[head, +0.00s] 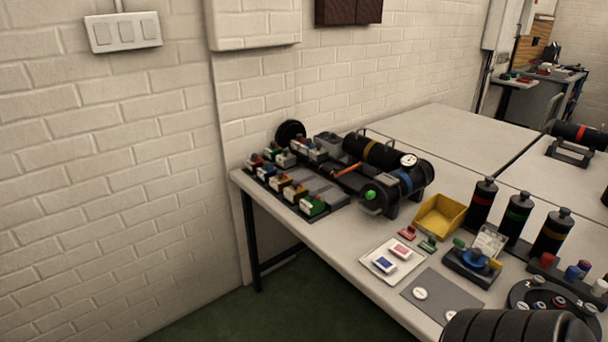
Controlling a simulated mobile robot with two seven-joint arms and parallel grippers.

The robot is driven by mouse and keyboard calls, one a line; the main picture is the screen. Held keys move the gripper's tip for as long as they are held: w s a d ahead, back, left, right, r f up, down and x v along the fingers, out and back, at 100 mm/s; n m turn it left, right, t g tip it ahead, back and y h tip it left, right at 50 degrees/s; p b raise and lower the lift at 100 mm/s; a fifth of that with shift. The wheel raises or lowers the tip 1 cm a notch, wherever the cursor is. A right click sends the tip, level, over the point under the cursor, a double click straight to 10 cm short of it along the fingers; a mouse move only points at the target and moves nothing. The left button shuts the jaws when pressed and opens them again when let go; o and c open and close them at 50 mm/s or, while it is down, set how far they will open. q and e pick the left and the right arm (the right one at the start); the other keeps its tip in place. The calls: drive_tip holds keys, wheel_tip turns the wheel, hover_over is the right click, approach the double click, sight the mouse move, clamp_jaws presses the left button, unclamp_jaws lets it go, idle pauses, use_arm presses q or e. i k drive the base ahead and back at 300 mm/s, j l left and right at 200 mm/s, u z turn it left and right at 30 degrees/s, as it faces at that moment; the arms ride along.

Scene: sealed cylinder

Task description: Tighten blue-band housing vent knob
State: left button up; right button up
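A black cylindrical housing (421,172) lies on its side on the table, with a blue band (405,182) near its front end. A round white gauge (408,160) sits on top of it. A bright green knob (370,195) shows at the near end of this group; I cannot tell from here whether it is the vent knob or how tight it is. Neither of my grippers is in view.
A rack of small coloured blocks (289,189) stands left of the housing. A yellow bin (440,216), a white tray (393,262) and upright black cylinders (516,216) stand to the right. The table's far part (440,130) is clear. A dark ribbed object (518,326) fills the bottom right.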

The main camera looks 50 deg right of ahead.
sight(370, 195)
drive_tip(key=i+z, duration=0.2)
drive_tip(key=i, duration=0.2)
drive_tip(key=i+j+z, duration=0.2)
drive_tip(key=i, duration=0.2)
drive_tip(key=i+j+z, duration=0.2)
drive_tip(key=i, duration=0.15)
drive_tip(key=i+j+z, duration=0.15)
drive_tip(key=i+z, duration=0.15)
drive_tip(key=z, duration=0.15)
drive_tip(key=i+j+z, duration=0.25)
drive_tip(key=z, duration=0.2)
drive_tip(key=i+j+z, duration=0.2)
drive_tip(key=j+z, duration=0.25)
drive_tip(key=i+j+z, duration=0.15)
drive_tip(key=j+z, duration=0.2)
drive_tip(key=z, duration=0.15)
